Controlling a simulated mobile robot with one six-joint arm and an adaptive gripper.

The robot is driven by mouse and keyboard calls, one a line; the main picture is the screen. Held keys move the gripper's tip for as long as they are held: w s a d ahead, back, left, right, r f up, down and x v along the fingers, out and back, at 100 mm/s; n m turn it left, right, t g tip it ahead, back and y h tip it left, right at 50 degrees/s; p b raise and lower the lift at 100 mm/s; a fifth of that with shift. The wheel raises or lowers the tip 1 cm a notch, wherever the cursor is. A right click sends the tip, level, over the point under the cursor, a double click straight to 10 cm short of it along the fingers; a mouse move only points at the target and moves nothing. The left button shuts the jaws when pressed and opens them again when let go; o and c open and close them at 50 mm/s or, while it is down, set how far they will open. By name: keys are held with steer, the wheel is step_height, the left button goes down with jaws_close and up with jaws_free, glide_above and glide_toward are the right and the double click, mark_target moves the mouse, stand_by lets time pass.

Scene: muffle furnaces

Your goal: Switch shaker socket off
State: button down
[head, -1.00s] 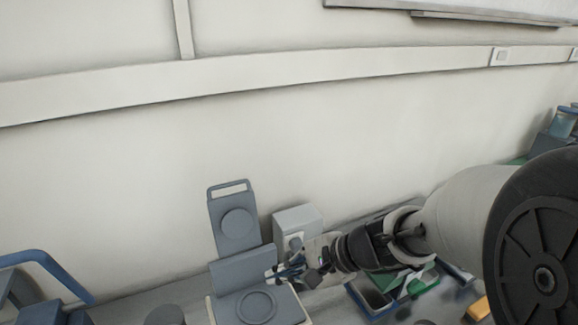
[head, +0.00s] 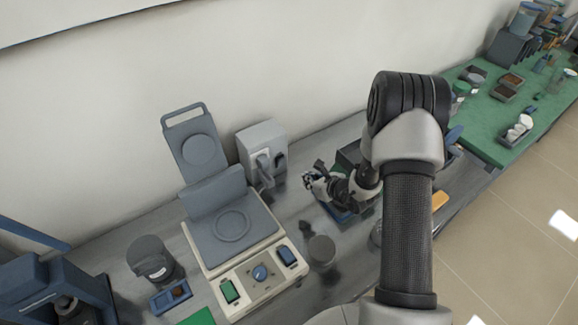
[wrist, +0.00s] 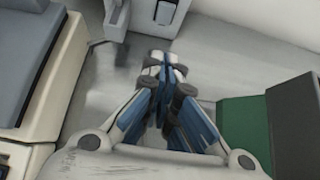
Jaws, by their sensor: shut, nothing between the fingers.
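A grey socket box (head: 265,135) stands on the bench against the wall, behind a grey device with a raised lid. A plug (head: 263,163) sits in its front, with a small switch part (head: 280,159) to the right. The switch's position is too small to tell. My gripper (head: 308,180) is shut and empty, right of the box and apart from it. Its blue-sided fingers (wrist: 165,65) point towards the box in the wrist view.
The device's cream base (head: 262,275) carries a green and a dark button and a blue knob. A grey cylinder (head: 321,250) stands in front of my gripper. Bare bench separates gripper and box.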

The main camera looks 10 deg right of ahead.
steer(key=b, duration=0.1)
glide_toward(281, 166)
steer(key=f, duration=0.2)
steer(key=s+f, duration=0.1)
steer(key=shift+d+f, duration=0.1)
steer(key=shift+d, duration=0.2)
steer(key=w, duration=0.1)
steer(key=w+a, duration=0.1)
steer(key=w, duration=0.1)
steer(key=shift+w+a+b, duration=0.2)
steer(key=shift+b, duration=0.1)
steer(key=shift+w+a, duration=0.15)
steer(key=shift+w, duration=0.3)
